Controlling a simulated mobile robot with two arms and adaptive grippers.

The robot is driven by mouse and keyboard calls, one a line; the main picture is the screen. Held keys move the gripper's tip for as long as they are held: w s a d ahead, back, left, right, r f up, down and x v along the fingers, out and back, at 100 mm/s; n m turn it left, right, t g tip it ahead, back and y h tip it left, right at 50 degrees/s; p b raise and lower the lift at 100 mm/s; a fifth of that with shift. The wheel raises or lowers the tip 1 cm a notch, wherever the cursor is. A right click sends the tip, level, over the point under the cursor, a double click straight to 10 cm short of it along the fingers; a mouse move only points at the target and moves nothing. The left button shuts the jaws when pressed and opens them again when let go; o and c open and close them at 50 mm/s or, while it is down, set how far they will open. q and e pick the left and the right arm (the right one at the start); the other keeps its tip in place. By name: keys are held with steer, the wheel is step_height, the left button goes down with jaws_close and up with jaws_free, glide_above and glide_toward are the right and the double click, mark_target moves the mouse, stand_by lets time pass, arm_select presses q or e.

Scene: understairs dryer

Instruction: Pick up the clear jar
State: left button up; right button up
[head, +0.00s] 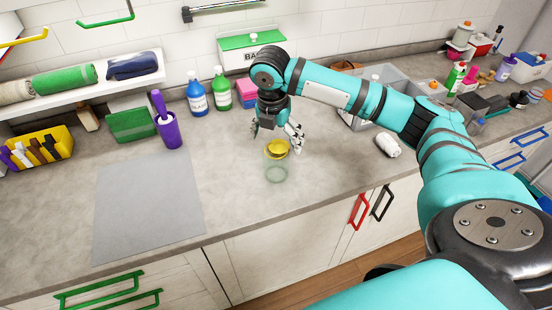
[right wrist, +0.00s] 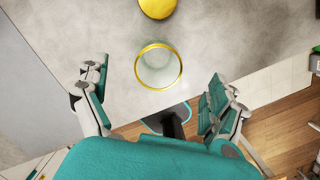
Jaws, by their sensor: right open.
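The clear jar (head: 276,174) stands near the counter's front edge in the head view. In the right wrist view the jar (right wrist: 158,67) is seen from above as an empty glass with a yellow rim. A round yellow object (right wrist: 158,7) is just beyond it, cut by the top edge of that view. My right gripper (head: 277,137) is open and empty, pointing down above and behind the jar in the head view. In the right wrist view its fingers (right wrist: 157,90) are spread to either side of the jar, not touching it. My left gripper is not in view.
A grey mat (head: 150,205) lies left of the jar. A purple holder (head: 168,130), a blue bottle (head: 197,95) and a green bottle (head: 221,90) stand behind. A white rolled cloth (head: 388,144) lies to the right.

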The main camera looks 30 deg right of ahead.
mark_target(277, 145)
step_height(277, 145, down, 2)
steer(key=shift+w+d+f, duration=0.1)
steer(key=shift+d+f, duration=0.05)
steer(key=shift+f, duration=0.6)
step_height(277, 145, down, 4)
steer(key=shift+w+d+f+p, duration=0.1)
steer(key=shift+f+p, duration=0.1)
steer(key=shift+p, duration=0.85)
steer(key=shift+d+f, duration=0.1)
steer(key=shift+f, duration=0.2)
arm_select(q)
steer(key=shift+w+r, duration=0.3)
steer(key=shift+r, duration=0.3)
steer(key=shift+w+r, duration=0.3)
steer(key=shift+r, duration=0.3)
arm_select(e)
steer(key=shift+r, duration=0.1)
steer(key=c, duration=1.4)
